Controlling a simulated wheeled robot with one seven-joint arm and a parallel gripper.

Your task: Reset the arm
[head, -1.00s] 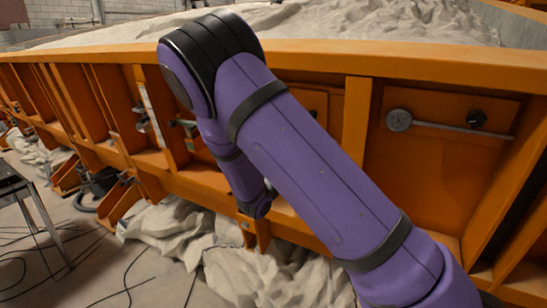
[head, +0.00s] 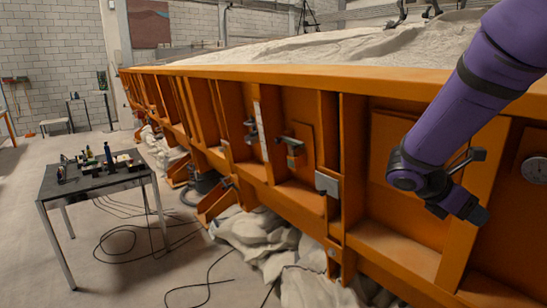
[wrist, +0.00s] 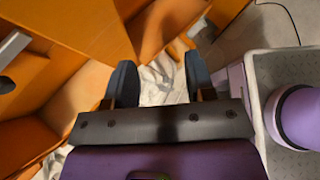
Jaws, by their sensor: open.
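My gripper (wrist: 160,76) shows in the wrist view with its two dark fingers apart and nothing between them. Below and beyond the fingers are pale crumpled sheeting and the floor. In the head view my purple arm comes down from the upper right and bends in front of the orange side of the sandbed (head: 340,77). The orange frame also fills the left of the wrist view (wrist: 75,92).
A dark table (head: 60,182) with small tools stands at the left. Black cables (head: 118,240) lie on the floor by it. Pale sheeting (head: 262,240) bunches under the sandbed. Levers and a gauge (head: 536,170) stick out from the orange wall. Open floor shows at the left.

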